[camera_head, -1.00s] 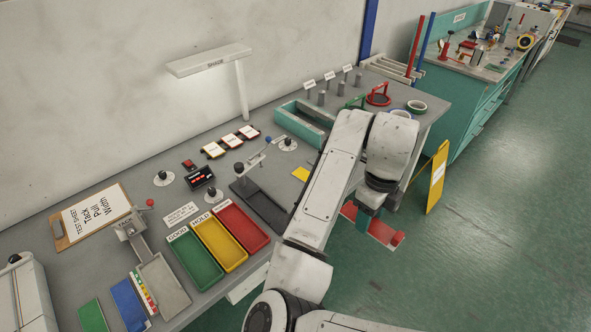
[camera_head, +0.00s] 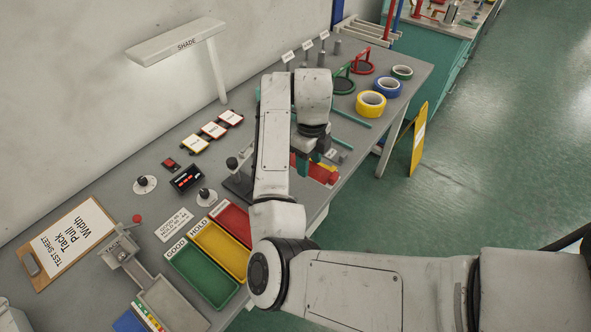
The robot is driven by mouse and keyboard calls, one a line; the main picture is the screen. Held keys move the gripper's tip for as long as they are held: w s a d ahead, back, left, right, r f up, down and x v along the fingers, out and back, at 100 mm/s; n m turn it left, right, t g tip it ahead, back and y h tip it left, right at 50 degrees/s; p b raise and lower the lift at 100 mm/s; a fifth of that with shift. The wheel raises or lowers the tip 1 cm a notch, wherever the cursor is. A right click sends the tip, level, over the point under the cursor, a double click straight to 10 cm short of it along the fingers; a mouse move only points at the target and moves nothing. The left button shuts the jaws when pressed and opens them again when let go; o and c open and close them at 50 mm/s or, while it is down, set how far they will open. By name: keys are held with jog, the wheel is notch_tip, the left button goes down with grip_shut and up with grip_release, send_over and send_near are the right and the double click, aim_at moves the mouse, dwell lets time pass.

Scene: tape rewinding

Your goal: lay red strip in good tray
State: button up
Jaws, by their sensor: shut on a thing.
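The green tray labelled GOOD (camera_head: 203,273) lies on the bench, left of the yellow HOLD tray (camera_head: 220,248). It looks empty, and its right end is close to my arm. My gripper (camera_head: 316,157) points down beyond the trays, near the bench's front edge. It is shut on the red strip (camera_head: 323,173), which shows just below the fingers. The rest of the strip is hidden behind my arm. I cannot tell how high it hangs above the bench.
A red tray (camera_head: 233,220) is partly behind my arm. Tape rolls, yellow (camera_head: 371,104) and blue (camera_head: 387,88), stand at the far right end. A clipboard (camera_head: 66,242) lies at left. A yellow floor sign (camera_head: 418,140) stands at right.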

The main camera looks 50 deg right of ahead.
jog(key=w+f, duration=0.1)
jog(key=f, duration=0.1)
jog(key=w+f, duration=0.2)
jog(key=w+d+f, duration=0.1)
jog(key=w+f, duration=0.1)
jog(key=shift+w+p, duration=0.1)
jog(key=shift+p, duration=0.3)
jog(key=shift+f, duration=1.5)
jog(key=shift+f, duration=0.15)
jog(key=o, duration=1.1)
notch_tip(320, 180, up, 12)
jog(key=shift+f+b, duration=0.2)
jog(key=shift+b, duration=0.5)
jog(key=shift+r, duration=0.35)
